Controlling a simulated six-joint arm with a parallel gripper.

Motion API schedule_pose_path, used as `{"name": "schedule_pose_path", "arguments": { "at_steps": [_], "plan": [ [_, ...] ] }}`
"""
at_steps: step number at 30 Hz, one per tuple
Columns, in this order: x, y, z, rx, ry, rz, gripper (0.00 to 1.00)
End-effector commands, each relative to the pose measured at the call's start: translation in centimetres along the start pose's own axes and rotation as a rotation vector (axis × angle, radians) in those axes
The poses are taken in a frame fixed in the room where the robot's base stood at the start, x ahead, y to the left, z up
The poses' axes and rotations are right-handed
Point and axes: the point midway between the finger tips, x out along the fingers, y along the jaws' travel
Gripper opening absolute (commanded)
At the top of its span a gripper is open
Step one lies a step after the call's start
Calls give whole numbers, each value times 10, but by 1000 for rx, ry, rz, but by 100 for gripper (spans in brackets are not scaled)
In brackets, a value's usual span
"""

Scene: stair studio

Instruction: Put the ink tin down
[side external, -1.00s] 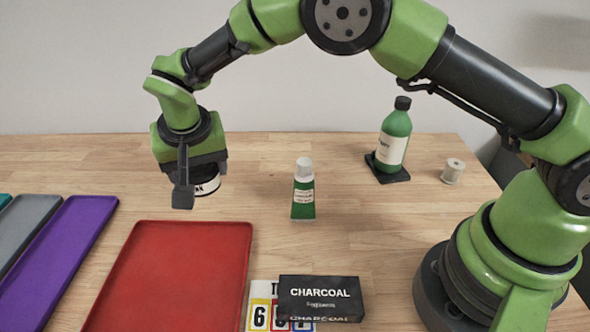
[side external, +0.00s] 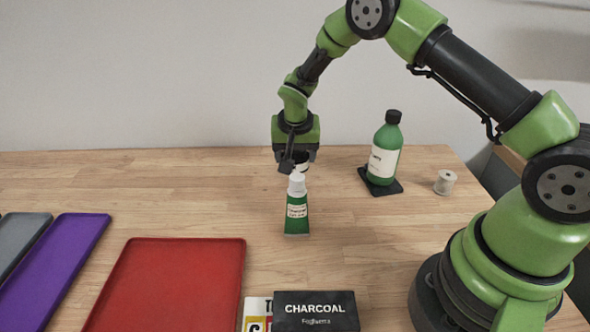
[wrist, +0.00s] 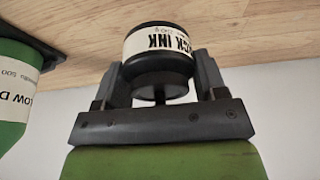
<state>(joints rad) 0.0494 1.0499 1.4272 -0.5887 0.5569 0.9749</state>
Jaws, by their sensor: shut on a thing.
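The ink tin (wrist: 158,45) is a short black tin with a white label reading "INK" in the wrist view. My gripper (wrist: 155,85) is shut on it, one finger on each side. In the side view my gripper (side external: 298,165) hangs over the back middle of the table, behind the green tube's white cap. Only a pale bit of the tin (side external: 304,166) shows there beside the finger. I cannot tell how high its base is above the wood.
A green paint tube (side external: 296,212) stands in front of my gripper. A green bottle (side external: 384,155) on a black coaster (side external: 366,182) and a spool (side external: 445,182) are to the right. Red (side external: 175,285) and purple (side external: 55,265) trays lie left; a charcoal box (side external: 316,312) is in front.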

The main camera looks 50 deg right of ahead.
Motion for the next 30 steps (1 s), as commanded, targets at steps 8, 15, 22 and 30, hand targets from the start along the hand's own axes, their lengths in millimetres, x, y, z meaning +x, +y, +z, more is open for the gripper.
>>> {"name": "schedule_pose_path", "arguments": {
  "at_steps": [8, 15, 22, 30],
  "plan": [
    [36, 0, 11, -1, 0, 0, 30],
    [40, -1, 12, 0, 2, -2, 30],
    [44, 0, 14, -1, 0, 0, 72],
    [43, 0, 14, 0, 0, 0, 91]
  ]
}}
